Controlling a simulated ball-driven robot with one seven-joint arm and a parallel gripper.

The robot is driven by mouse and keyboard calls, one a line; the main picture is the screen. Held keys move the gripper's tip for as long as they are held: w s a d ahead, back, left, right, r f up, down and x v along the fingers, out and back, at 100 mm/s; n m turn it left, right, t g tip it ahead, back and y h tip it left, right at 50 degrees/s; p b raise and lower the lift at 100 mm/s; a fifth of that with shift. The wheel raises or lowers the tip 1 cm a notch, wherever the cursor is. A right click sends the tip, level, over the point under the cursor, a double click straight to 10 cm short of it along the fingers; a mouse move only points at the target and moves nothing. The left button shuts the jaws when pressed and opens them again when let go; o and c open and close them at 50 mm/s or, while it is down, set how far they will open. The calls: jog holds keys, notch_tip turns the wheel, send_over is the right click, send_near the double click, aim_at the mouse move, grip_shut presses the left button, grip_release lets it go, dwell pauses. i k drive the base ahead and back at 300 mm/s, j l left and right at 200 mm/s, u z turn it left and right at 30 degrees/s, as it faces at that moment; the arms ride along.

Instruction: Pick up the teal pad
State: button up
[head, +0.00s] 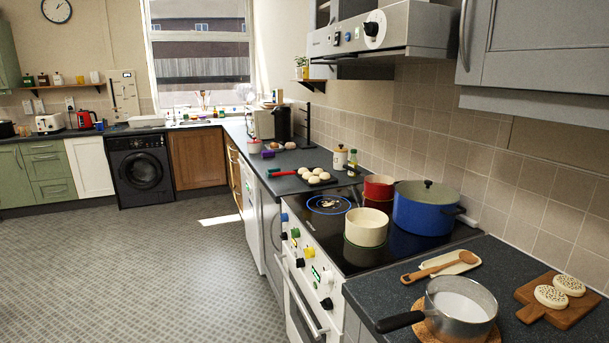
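Several small coloured items lie on the far counter by the window (208,117), too small to tell apart. A small purple item (267,154) sits on the right-hand counter beside a white jar with a red lid (254,146). My gripper is not in view.
The hob (385,252) holds a cream pot (365,232), a red pot (378,188) and a large blue pot (425,213). A saucepan (460,318) with its handle pointing left and a wooden board (580,309) are on the near counter. The patterned floor (130,265) at left is clear.

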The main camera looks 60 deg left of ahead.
aim_at(269, 173)
jog(key=u, duration=1.95)
jog(key=i+j+z, duration=0.4)
jog(key=i+j, duration=0.9)
